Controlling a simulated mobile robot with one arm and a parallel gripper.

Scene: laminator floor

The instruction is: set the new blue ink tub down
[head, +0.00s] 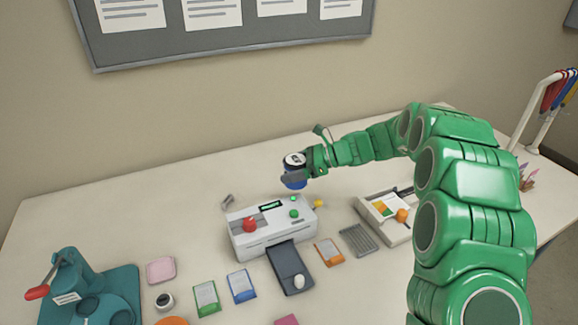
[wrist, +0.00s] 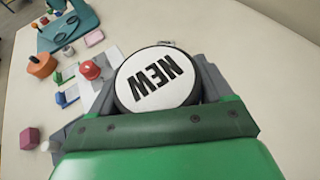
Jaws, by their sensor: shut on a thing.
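The new blue ink tub (head: 295,180) is in my gripper (head: 300,172), above the back of the table behind the white laminator. Its blue side and pale lid show in the head view. In the wrist view the tub's white lid (wrist: 157,78) reads "NEW", with a grey jaw on each side of it. My gripper is shut on the tub. The tub looks about upright in the head view. Its underside is hidden, and I cannot tell how high it is above the table.
The white laminator (head: 265,235) with a red knob (head: 249,224) stands just in front. A teal press (head: 85,295) is at the left. Small cards, a grey grille (head: 358,240) and a white tray (head: 385,222) lie around. The table's back left (head: 130,205) is bare.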

